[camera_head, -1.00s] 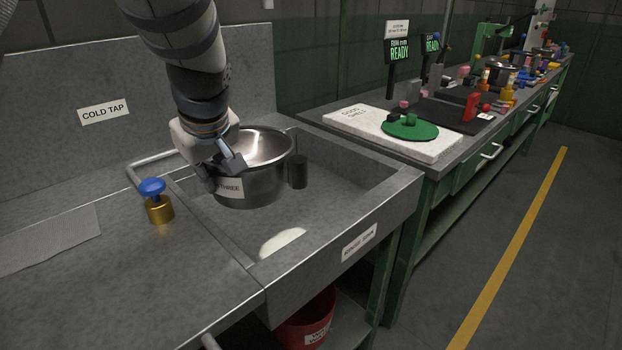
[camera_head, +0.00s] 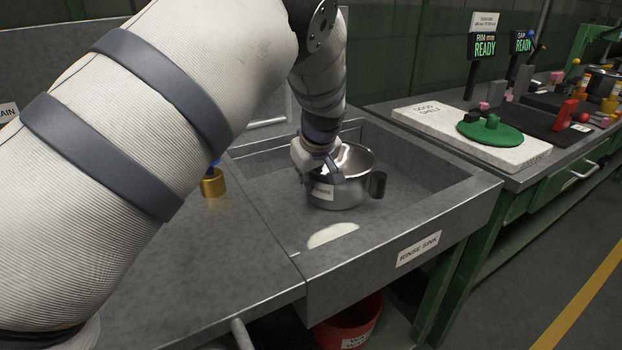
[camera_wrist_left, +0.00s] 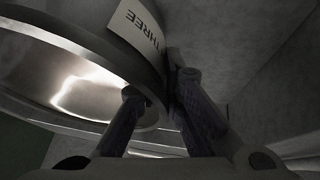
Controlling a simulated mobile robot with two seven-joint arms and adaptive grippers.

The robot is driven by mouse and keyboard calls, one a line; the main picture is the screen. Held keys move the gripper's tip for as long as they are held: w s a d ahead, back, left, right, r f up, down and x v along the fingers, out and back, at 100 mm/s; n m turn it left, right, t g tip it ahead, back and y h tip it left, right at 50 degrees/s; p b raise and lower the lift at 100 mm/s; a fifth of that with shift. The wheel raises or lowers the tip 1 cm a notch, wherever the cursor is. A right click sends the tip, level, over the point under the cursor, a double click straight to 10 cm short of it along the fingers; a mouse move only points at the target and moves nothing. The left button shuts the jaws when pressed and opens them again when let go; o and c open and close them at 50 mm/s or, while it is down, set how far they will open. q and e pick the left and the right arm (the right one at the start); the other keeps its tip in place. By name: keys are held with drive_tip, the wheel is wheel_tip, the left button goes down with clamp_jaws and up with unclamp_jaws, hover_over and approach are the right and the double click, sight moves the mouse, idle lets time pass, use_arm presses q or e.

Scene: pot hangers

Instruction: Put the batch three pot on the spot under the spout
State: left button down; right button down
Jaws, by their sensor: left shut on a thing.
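The shiny steel pot (camera_head: 350,192) is in the rinse sink; the word THREE shows on its label in the left wrist view (camera_wrist_left: 140,32). A dark handle (camera_head: 378,185) sticks out on its right. My left gripper (camera_head: 333,176) is shut on the pot's wall, one finger inside and one outside, as the left wrist view (camera_wrist_left: 160,92) shows. The pot looks upright; I cannot tell whether it touches the sink floor. A pale oval patch (camera_head: 333,235) lies on the sink floor in front of it. I see no spout, and my right gripper is not in view.
The rinse sink (camera_head: 455,222) has raised walls around the pot. A brass tap with a blue knob (camera_head: 213,184) stands left of it, partly behind my arm. A white good shelf slab (camera_head: 440,122) with a green disc lies on the right bench. A red bucket (camera_head: 350,322) is below.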

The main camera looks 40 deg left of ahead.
use_arm(q)
drive_tip(key=shift+r, duration=0.1)
drive_tip(key=c, duration=1.7)
unclamp_jaws()
